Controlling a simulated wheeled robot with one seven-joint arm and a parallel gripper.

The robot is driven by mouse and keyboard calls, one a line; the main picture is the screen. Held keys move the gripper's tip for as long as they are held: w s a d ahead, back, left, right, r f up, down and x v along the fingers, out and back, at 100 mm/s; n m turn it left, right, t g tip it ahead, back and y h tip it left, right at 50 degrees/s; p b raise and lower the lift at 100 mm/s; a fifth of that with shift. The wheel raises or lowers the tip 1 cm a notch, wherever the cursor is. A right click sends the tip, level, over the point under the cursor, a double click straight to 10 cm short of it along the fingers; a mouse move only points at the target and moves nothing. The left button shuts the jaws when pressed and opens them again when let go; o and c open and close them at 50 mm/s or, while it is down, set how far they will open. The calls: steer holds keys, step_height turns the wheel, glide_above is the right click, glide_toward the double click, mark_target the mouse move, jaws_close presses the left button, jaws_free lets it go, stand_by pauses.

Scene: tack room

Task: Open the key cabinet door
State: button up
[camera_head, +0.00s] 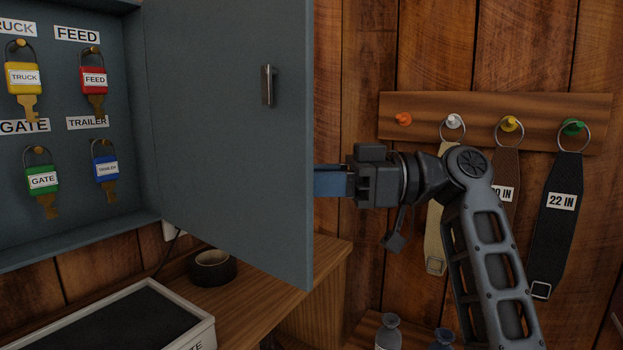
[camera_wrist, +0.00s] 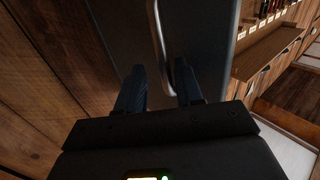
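The key cabinet (camera_head: 70,235) is at the left in the head view, with its grey door (camera_head: 215,150) swung wide open. The door's near face carries a small metal fitting (camera_head: 267,86). In the wrist view the door (camera_wrist: 205,30) shows its other face, with a curved bar handle (camera_wrist: 157,40). My gripper (camera_head: 330,181) is at the door's right edge, its fingertips partly hidden behind the door. In the wrist view my gripper (camera_wrist: 160,80) is open, fingers apart, with the handle's lower part in line with the gap. I cannot tell whether it touches.
Below are a wooden counter (camera_head: 260,262), a dark round bowl (camera_head: 212,267) and a white-rimmed tray (camera_head: 140,290). Straps hang from a peg rail (camera_head: 550,105) behind my arm. Bottles (camera_head: 389,335) stand low.

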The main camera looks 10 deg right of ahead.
steer(key=shift+d, duration=0.25)
steer(key=d, duration=0.7)
steer(key=shift+s+d, duration=0.25)
steer(key=shift+d, duration=0.05)
